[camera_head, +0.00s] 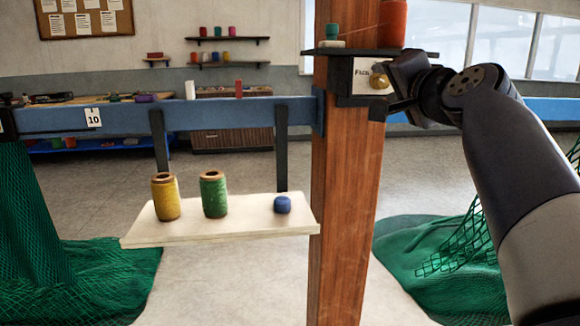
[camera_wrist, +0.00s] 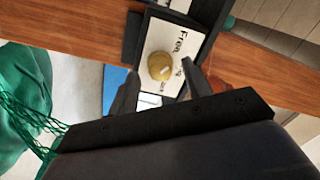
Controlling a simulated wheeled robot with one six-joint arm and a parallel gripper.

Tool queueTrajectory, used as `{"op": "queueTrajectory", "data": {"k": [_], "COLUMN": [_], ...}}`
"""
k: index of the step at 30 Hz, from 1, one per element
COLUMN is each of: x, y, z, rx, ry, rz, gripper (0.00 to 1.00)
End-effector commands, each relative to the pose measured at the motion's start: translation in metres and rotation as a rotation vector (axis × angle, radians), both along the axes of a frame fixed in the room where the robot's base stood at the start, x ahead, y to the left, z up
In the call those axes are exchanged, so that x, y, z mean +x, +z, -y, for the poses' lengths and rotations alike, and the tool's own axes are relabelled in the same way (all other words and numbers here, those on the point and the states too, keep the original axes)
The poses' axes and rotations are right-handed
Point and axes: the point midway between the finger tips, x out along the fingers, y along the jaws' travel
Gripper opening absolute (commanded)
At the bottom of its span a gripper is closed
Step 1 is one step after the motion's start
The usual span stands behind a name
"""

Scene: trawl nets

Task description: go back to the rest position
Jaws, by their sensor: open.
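My gripper (camera_head: 385,90) is at the upper right of the head view, in front of a small dark drawer box on a wooden post (camera_head: 345,190). The box has a white label (camera_head: 362,72) and a round brass knob (camera_head: 379,81). In the wrist view the open fingers of my gripper (camera_wrist: 158,85) stand on either side of the knob (camera_wrist: 160,66), with the white front (camera_wrist: 178,42) behind it. I cannot tell whether a finger touches the knob. My arm reaches up from the lower right.
A pale shelf (camera_head: 245,222) left of the post holds a yellow spool (camera_head: 165,197), a green spool (camera_head: 213,194) and a blue object (camera_head: 282,205). An orange spool (camera_head: 392,24) stands above the drawer. Green nets (camera_head: 430,262) lie on both sides. A blue beam (camera_head: 200,114) crosses behind.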

Motion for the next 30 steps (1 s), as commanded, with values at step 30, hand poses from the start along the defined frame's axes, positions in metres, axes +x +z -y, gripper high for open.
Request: {"op": "queueTrajectory", "data": {"k": [30], "x": [-0.038], "y": [0.0], "z": [0.007], "rx": [-0.002], "ry": [-0.005], "rz": [0.004], "gripper": [0.47]}}
